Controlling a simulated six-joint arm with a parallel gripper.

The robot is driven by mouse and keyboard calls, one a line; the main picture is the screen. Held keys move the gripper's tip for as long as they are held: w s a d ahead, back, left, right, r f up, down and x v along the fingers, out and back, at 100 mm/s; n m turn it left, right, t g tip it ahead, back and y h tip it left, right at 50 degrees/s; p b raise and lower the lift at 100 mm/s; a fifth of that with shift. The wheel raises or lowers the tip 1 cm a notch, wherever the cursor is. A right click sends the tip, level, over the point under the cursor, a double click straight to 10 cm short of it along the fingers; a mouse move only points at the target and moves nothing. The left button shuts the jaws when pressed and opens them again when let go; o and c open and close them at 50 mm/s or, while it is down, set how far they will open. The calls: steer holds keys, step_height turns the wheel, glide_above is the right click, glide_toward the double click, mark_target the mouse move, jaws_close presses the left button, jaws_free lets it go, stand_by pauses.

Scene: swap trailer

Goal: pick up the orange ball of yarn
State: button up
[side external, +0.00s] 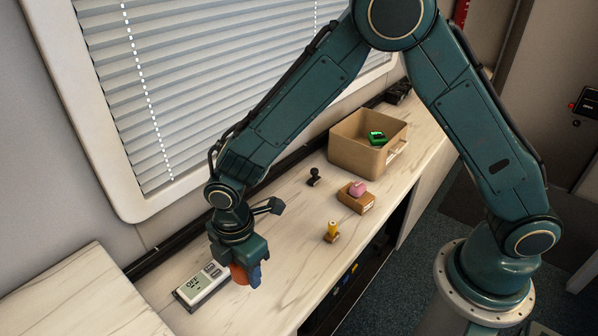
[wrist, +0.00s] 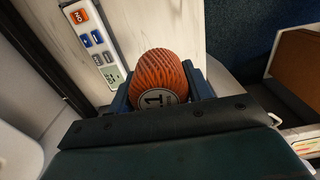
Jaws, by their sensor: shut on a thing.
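The orange ball of yarn (wrist: 158,72) shows in the wrist view with a round label marked 1 on its near side. My gripper (wrist: 160,90) is shut on it, with a blue finger on each side of the yarn. In the side view, my gripper (side external: 243,275) points down at the near left part of the counter, and a bit of the orange yarn (side external: 238,273) shows between the fingers. The rest of the yarn is hidden by the gripper there. I cannot tell whether the yarn touches the counter.
A digital device with a display (side external: 202,287) lies just left of my gripper. A yellow-handled stamp (side external: 332,231), a small box with a pink item (side external: 357,197), a black stamp (side external: 314,176) and a cardboard box (side external: 345,152) with a green item stand farther along the counter (side external: 285,240).

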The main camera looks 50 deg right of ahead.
step_height(320, 180, up, 7)
steer(key=shift+f, duration=0.1)
stand_by(0.7)
